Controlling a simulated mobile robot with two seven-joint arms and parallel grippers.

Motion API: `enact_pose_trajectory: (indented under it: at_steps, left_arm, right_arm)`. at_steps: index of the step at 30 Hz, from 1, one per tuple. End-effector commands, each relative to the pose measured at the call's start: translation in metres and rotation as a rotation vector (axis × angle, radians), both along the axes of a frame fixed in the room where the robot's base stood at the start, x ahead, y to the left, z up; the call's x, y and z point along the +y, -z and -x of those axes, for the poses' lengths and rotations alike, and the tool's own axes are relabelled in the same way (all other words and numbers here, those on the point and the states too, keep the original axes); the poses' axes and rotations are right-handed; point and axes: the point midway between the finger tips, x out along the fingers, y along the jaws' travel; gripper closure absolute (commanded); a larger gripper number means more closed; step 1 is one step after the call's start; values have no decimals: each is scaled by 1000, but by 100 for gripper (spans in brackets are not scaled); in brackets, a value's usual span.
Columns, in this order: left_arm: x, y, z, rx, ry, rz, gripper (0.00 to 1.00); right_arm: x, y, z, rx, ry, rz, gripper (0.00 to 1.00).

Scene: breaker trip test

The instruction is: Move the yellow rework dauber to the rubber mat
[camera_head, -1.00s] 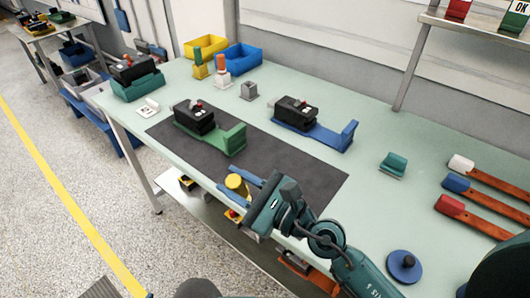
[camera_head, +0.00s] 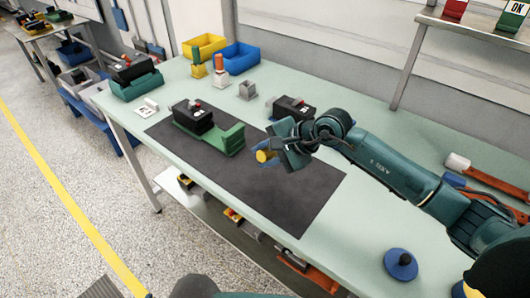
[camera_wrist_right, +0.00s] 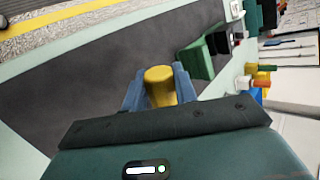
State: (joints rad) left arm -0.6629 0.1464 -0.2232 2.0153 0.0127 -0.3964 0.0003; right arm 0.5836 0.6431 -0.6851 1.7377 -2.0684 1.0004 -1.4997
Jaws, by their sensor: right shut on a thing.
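My right gripper (camera_head: 272,151) is shut on the yellow rework dauber (camera_head: 263,156), whose rounded yellow end sticks out from the fingers. In the right wrist view the yellow dauber (camera_wrist_right: 160,84) sits between the two blue fingers (camera_wrist_right: 159,92). The black rubber mat (camera_head: 295,205) lies flat on the pale green bench. The dauber shows against the mat and appears held above it; the exact gap cannot be judged. My left gripper is not in view.
A green cradle (camera_head: 226,140) with a black breaker (camera_head: 190,116) stands on the mat's back left part. Another black breaker (camera_head: 295,107) is partly hidden behind my right arm. Yellow (camera_head: 204,47) and blue (camera_head: 236,57) bins stand at the back. The mat's front right part is clear.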

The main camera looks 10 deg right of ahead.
Motion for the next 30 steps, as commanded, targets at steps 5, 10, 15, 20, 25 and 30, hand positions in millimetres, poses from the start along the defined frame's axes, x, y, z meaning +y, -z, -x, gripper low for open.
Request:
enact_pose_trajectory:
  at_steps: [5, 10, 15, 20, 25, 30]
  left_arm:
    - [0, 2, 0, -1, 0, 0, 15]
    - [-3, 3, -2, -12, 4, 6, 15]
    - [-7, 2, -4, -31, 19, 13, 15]
    - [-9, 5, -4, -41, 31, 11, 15]
    - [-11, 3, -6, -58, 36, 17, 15]
    - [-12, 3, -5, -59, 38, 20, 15]
  right_arm:
    - [-2, 5, -1, -3, -1, 7, 95]
    - [-2, 17, -1, -3, 0, 5, 95]
    - [-2, 34, -1, -1, 1, 3, 95]
    - [-1, 49, -1, -2, 1, 1, 95]
    - [-1, 62, -1, -3, 0, 3, 95]
    - [-1, 66, -1, -4, 1, 3, 95]
